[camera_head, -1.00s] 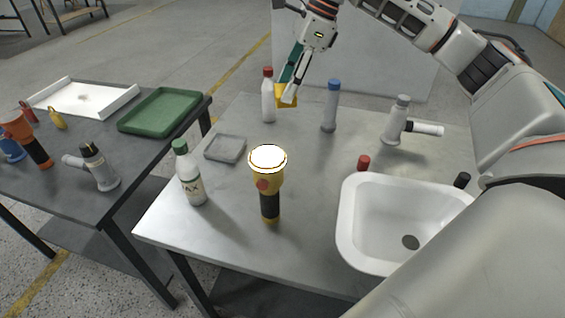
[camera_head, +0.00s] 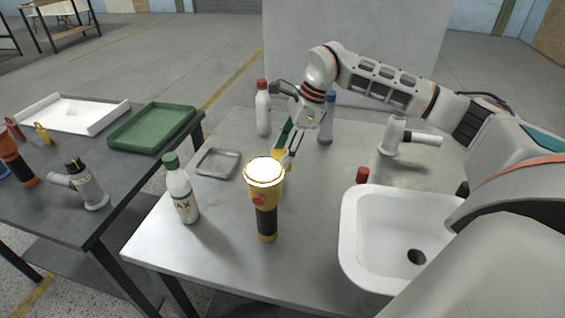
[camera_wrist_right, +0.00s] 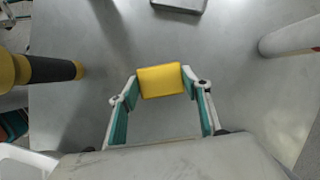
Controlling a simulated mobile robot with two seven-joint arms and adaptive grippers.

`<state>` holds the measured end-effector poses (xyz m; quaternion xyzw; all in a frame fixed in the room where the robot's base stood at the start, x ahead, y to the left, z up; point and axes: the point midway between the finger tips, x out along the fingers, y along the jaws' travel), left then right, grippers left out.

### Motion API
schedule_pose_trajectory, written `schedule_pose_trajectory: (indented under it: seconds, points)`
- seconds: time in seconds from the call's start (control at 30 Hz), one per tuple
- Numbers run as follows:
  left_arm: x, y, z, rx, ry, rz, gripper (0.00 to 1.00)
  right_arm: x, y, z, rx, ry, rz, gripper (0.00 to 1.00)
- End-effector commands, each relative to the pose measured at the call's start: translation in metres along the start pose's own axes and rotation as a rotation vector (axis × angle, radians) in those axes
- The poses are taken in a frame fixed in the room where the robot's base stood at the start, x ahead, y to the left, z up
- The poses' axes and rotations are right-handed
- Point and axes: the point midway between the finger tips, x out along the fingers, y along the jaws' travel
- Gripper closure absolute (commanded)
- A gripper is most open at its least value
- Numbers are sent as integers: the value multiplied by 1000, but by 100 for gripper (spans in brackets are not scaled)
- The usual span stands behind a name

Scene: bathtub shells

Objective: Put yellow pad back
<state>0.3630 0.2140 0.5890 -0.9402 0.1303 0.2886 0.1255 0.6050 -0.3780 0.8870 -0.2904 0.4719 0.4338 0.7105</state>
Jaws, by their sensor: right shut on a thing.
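The yellow pad (camera_wrist_right: 160,80) is clamped between the two fingertips of my right gripper (camera_wrist_right: 161,86) in the right wrist view. In the head view the pad (camera_head: 277,158) shows only in part, behind the yellow flashlight's lit head. My right gripper (camera_head: 285,157) is over the middle of the metal table, to the right of a small shallow grey tray (camera_head: 218,163). The tray looks empty. Its rim also shows at the top edge of the right wrist view (camera_wrist_right: 180,9). The pad's exact height above the table is hard to tell. My left gripper is not in view.
The black and yellow flashlight (camera_head: 266,215) stands close in front of my right gripper. A green-capped bottle (camera_head: 182,192), a red-capped bottle (camera_head: 263,110), a blue-capped bottle (camera_head: 326,133) and a white sink (camera_head: 352,230) are around. A green tray (camera_head: 152,128) lies on the left table.

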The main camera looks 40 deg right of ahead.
Motion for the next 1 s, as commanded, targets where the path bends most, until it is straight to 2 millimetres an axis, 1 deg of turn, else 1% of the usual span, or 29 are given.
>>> schedule_pose_trajectory:
  seconds: [0.1,0.23,0.5,0.63,0.67,0.7,0.73,1.0]
  points:
    - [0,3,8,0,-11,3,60,19,1,-8,2,3,6,69]
    - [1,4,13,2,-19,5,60,33,1,-14,2,2,5,69]
    - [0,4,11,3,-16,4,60,33,0,-14,1,1,1,69]
    - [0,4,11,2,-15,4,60,36,1,-15,1,1,2,69]
    - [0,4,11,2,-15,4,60,36,0,-15,1,1,2,47]
    - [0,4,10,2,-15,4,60,36,0,-15,1,1,2,37]
    - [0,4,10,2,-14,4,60,36,0,-15,1,1,2,35]
    - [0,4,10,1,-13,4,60,36,0,-15,1,1,2,35]
